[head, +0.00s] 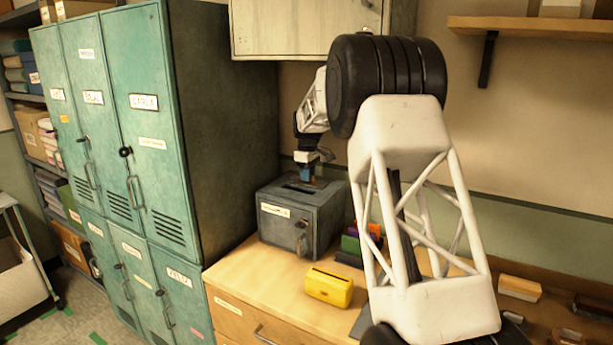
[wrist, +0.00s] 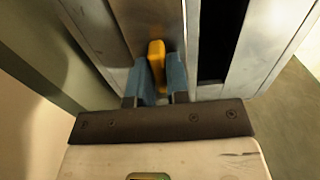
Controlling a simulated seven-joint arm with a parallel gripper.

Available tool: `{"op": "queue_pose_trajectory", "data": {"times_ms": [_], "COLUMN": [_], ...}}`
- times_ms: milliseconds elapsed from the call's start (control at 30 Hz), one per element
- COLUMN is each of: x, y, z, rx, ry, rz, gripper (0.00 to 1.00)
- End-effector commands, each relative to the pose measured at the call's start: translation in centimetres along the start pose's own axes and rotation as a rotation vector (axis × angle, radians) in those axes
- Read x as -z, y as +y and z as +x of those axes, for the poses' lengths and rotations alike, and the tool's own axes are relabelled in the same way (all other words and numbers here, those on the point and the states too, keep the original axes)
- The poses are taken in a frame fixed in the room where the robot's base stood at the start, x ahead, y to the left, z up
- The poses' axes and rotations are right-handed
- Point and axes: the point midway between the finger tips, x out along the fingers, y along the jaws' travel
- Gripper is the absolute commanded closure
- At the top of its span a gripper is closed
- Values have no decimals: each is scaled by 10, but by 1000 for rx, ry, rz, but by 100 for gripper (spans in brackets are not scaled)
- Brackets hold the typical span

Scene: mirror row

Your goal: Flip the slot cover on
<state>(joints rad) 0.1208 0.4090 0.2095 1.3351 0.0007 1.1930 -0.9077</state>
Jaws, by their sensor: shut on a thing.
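The grey metal box (head: 301,214) stands on the wooden counter, with a slot in its top. In the wrist view, the slot cover (wrist: 125,25) is a metal plate between rails, with a yellow tab (wrist: 156,55) standing up from it. A dark open part of the slot (wrist: 212,60) shows to the right of the cover. My gripper (head: 306,174) is over the top of the box, pointing down. In the wrist view, its blue fingers are shut on the yellow tab, one on each side. The fingers hide the lower part of the tab.
A yellow box (head: 329,286) sits on the counter (head: 245,285) in front of the metal box. Several coloured items (head: 352,245) stand to its right, partly behind my arm. Teal lockers (head: 125,130) rise at the left. A wall cabinet (head: 285,28) hangs above.

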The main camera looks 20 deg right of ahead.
Motion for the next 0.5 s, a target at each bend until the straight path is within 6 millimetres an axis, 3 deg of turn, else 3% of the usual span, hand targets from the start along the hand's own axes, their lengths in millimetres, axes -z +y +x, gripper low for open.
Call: {"op": "queue_pose_trajectory", "data": {"times_ms": [33, 167, 500], "x": [0, -1, 0], "y": [5, 4, 3], "z": [-1, -1, -2], "rx": [-9, -8, -6], "ry": [5, 4, 3], "rz": [2, 2, 1], "gripper": [79, 60, 60]}}
